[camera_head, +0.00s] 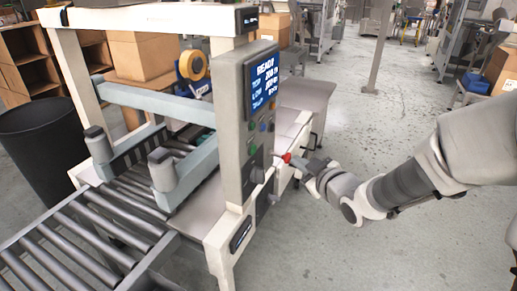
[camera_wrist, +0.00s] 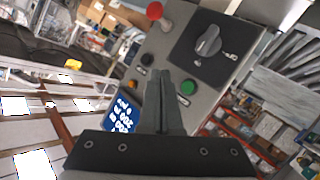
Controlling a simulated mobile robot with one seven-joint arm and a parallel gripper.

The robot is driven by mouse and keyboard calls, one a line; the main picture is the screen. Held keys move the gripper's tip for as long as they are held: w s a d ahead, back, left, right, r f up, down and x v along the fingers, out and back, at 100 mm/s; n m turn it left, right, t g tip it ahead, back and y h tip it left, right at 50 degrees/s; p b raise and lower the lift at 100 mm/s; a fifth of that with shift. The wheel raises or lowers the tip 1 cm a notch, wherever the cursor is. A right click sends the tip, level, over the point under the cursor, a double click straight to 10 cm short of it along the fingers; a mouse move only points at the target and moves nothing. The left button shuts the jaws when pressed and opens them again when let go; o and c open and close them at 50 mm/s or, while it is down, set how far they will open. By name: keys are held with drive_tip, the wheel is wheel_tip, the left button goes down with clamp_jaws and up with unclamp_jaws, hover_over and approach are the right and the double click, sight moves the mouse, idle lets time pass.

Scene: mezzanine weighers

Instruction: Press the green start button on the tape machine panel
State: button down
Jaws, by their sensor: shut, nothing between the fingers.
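The tape machine panel (camera_head: 233,150) is a grey upright box with a lit blue screen (camera_head: 262,86). In the wrist view, the panel face (camera_wrist: 178,25) fills the upper middle. The round green button (camera_wrist: 187,87) shows there just right of my gripper (camera_wrist: 163,76), whose shut fingers point at the panel with nothing held. The fingertips lie left of the green button in that picture; contact cannot be told. In the head view, my gripper (camera_head: 303,162) is at the panel's right side, near the red mushroom button (camera_head: 286,158).
A roller conveyor (camera_head: 100,225) runs at left, with a black bin (camera_head: 45,150) beyond. Floor (camera_head: 345,115) behind my arm is clear.

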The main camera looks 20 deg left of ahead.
sight(253, 150)
drive_tip(key=shift+a, duration=0.1)
drive_tip(key=a+b, duration=0.2)
drive_tip(key=a, duration=0.6)
drive_tip(key=shift+w+a, duration=0.25)
drive_tip(key=shift+w, duration=0.1)
drive_tip(key=shift+a+b, duration=0.1)
drive_tip(key=shift+b, duration=0.25)
idle(1.5)
drive_tip(key=shift+a+b, duration=0.35)
